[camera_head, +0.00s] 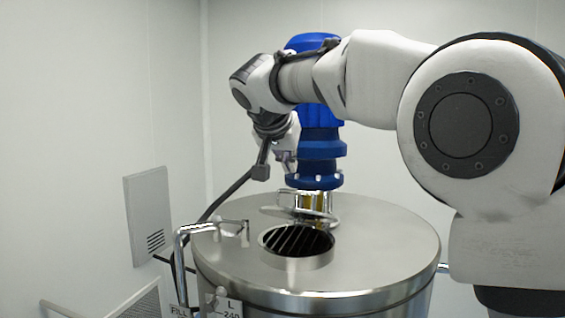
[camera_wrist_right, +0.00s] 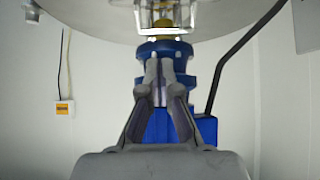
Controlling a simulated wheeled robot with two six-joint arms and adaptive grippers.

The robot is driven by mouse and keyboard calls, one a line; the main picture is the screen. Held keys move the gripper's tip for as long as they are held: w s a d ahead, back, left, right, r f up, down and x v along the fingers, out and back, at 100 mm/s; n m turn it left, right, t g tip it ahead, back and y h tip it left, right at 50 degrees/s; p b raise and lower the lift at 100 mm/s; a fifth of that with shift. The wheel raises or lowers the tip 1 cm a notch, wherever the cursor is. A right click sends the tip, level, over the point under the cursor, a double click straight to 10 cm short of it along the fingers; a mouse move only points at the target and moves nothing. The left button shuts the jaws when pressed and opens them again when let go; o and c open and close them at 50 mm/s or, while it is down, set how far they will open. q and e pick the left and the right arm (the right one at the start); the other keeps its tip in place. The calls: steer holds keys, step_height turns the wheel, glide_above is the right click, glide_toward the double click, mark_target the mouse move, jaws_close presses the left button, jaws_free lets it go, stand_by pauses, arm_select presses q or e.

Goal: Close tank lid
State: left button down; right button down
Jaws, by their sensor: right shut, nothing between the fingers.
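The steel tank (camera_head: 385,250) stands in the middle of the head view, with a round opening (camera_head: 297,243) in its top that shows dark bars inside. The lid (camera_head: 300,214) looks like a thin grey disc standing raised just behind the opening, so the opening is uncovered. My right gripper (camera_head: 285,160) hangs above and behind the lid, beside the blue motor, apart from the lid as far as I can tell. In the right wrist view my gripper (camera_wrist_right: 159,72) has its fingers together with nothing held. My left gripper is not in view.
The blue motor (camera_head: 318,150) rises from the tank top behind my right gripper. A bent metal handle or pipe (camera_head: 182,250) stands at the tank's left edge. A dark hose (camera_head: 225,195) runs down on the left. The tank top right of the opening is clear.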

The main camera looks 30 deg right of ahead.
mark_target(292, 208)
steer(key=p+x, duration=0.1)
steer(key=x, duration=0.4)
steer(key=shift+w+d+p, duration=0.15)
steer(key=shift+w+p, duration=0.05)
steer(key=shift+p, duration=0.1)
steer(key=f, duration=0.2)
steer(key=f+p, duration=0.1)
steer(key=f, duration=0.1)
steer(key=shift+s+a, duration=0.2)
steer(key=shift+s+a+f, duration=0.25)
steer(key=shift+a, duration=0.05)
steer(key=shift+w+d+f, duration=0.1)
steer(key=shift+w, duration=0.05)
